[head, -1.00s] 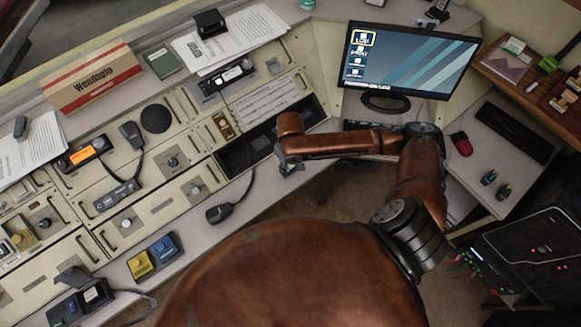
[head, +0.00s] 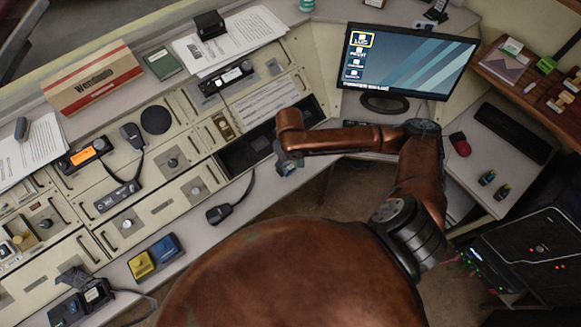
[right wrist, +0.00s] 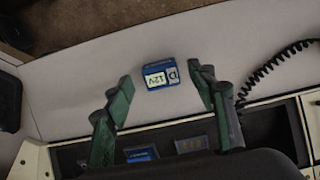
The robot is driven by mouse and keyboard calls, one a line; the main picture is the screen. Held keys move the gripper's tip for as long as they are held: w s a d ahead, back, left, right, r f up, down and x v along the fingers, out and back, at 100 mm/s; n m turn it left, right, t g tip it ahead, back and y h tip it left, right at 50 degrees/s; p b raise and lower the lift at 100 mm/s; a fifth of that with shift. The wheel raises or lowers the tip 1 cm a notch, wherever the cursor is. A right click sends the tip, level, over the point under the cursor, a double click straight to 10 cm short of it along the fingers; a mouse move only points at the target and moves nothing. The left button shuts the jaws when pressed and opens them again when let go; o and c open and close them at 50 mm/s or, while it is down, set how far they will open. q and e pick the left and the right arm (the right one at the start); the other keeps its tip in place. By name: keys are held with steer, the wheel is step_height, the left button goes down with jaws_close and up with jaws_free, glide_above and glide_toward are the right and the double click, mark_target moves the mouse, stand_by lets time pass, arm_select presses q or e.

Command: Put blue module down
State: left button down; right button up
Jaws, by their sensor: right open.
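A small blue module (right wrist: 160,75) with a pale "12V" label and a "D" shows in the right wrist view. It appears to lie on the pale desk strip, in front of a dark console recess. My right gripper (right wrist: 165,84) is open, with one green finger to either side of the module and a visible gap to each. In the head view my right gripper (head: 287,167) is small and low over the desk edge by the recess (head: 238,157). The module cannot be told clearly there. My left gripper is out of view.
A hand microphone (head: 219,214) with a coiled cord lies left of my right gripper. A yellow block (head: 141,265) and a blue block (head: 165,249) stand farther left. A monitor (head: 410,62) stands behind.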

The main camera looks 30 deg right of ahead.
mark_target(290, 170)
step_height(290, 170, up, 10)
steer(key=p, duration=0.2)
steer(key=shift+f, duration=0.25)
